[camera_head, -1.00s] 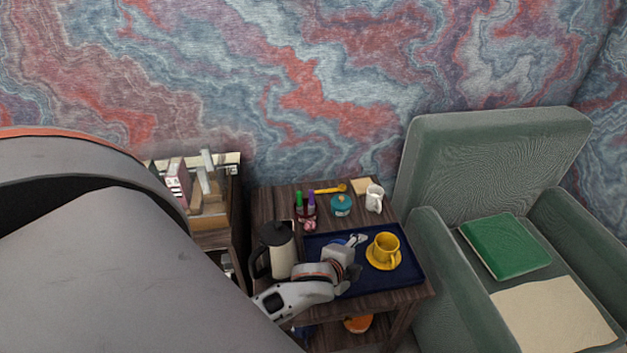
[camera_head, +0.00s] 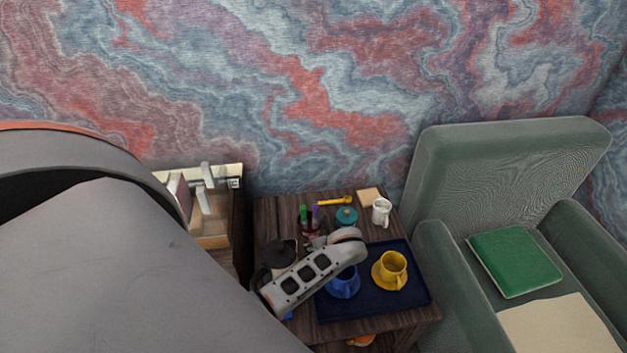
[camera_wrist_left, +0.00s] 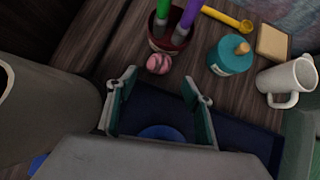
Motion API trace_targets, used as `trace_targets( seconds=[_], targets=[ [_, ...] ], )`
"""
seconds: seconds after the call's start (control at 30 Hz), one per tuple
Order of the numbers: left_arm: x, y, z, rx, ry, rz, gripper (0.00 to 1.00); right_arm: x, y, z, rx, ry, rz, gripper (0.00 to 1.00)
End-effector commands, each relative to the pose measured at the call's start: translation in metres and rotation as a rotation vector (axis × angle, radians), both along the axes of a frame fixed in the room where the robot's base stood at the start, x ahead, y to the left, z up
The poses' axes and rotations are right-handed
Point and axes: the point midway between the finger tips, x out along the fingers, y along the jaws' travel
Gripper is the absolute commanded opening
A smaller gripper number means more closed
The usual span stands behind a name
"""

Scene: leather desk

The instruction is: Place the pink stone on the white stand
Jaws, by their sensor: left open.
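The pink stone (camera_wrist_left: 158,63) is a small banded pink lump on the wooden table, in front of a dark red pen cup (camera_wrist_left: 166,36). My left gripper (camera_wrist_left: 160,92) is open and empty, its two fingers apart just short of the stone and pointing toward it. In the head view my left wrist and forearm largely hide the fingers and the stone. A pale tan square block (camera_wrist_left: 273,43) lies flat at the back of the table and also shows in the head view (camera_head: 369,197). I cannot tell whether it is the white stand. My right gripper is not in view.
A teal pot (camera_wrist_left: 231,56) and white mug (camera_wrist_left: 287,82) stand right of the stone. A dark blue tray (camera_head: 417,282) holds a blue cup (camera_head: 343,283) and yellow cup (camera_head: 393,267). A dark-lidded jug (camera_head: 279,254) stands left. A yellow spoon (camera_head: 334,201) lies behind.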

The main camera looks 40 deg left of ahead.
Motion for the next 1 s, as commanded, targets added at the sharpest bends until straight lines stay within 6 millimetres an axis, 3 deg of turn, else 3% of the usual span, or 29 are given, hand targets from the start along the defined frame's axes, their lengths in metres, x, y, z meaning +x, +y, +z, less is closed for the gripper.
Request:
trace_targets(
  seconds=[0.23, 0.4, 0.7, 0.87, 1.0],
  targets=[
    [0.009, 0.026, -0.020, 0.001, 0.000, 0.001, 0.51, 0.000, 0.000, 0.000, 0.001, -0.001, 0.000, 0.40],
    [0.014, 0.034, -0.033, -0.001, -0.002, 0.002, 0.51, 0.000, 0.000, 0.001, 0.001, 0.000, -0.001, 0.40],
    [0.015, 0.035, -0.036, -0.003, -0.004, 0.001, 0.51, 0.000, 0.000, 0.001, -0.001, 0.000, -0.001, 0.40],
    [0.015, 0.035, -0.036, -0.003, -0.004, 0.001, 0.12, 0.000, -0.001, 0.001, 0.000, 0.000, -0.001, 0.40],
    [0.015, 0.035, -0.036, -0.002, -0.004, 0.001, 0.04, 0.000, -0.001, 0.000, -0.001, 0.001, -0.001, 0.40]
  ],
)
